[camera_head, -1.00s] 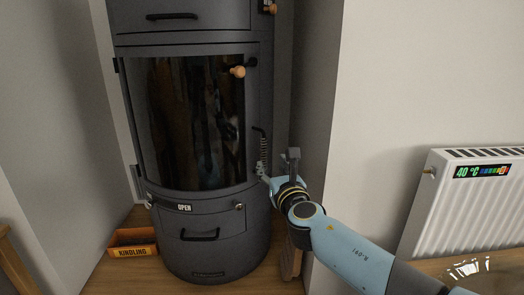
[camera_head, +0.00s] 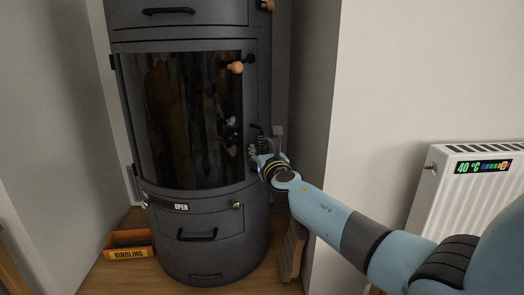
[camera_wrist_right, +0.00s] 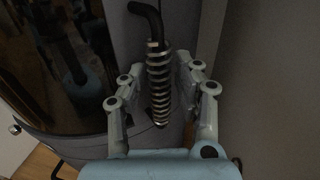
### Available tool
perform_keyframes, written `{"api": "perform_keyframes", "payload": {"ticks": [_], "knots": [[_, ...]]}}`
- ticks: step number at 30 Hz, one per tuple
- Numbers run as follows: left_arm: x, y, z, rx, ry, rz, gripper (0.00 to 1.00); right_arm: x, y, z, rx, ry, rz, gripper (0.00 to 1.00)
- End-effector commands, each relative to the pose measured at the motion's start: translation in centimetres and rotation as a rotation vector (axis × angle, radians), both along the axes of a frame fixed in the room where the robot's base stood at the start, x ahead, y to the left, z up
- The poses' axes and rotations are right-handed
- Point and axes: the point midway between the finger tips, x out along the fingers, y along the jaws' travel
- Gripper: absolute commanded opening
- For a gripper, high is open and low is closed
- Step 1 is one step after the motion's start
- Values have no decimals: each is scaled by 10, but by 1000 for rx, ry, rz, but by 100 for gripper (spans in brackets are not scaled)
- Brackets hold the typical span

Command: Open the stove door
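The dark grey stove (camera_head: 190,270) stands in the corner, and its curved glass door (camera_head: 185,115) appears shut. The door's coiled handle (camera_wrist_right: 160,85) hangs from a black bent rod at the door's right side. My right gripper (camera_head: 254,150) is at that handle in the head view. In the right wrist view my right gripper (camera_wrist_right: 158,80) is open, with one finger on each side of the coil. Gaps show between the coil and the fingers. My left gripper is in neither view.
A wooden-tipped knob (camera_head: 236,67) sticks out near the door's upper right. A kindling box (camera_head: 128,246) lies on the floor at left. A wall (camera_head: 310,110) stands close to the stove's right side, and a white radiator (camera_head: 465,205) is further right.

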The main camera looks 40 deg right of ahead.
Motion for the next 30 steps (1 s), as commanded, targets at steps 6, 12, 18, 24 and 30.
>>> {"api": "perform_keyframes", "payload": {"ticks": [6,12,18,24,30], "knots": [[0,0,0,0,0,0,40,0,0,0,0,0,0,1],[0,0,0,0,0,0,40,0,0,0,0,0,0,0],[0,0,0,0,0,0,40,0,0,0,0,0,0,0],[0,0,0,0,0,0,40,-1,-1,-1,-1,0,-2,0],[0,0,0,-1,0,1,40,-1,-1,-1,-1,1,-3,0]]}}
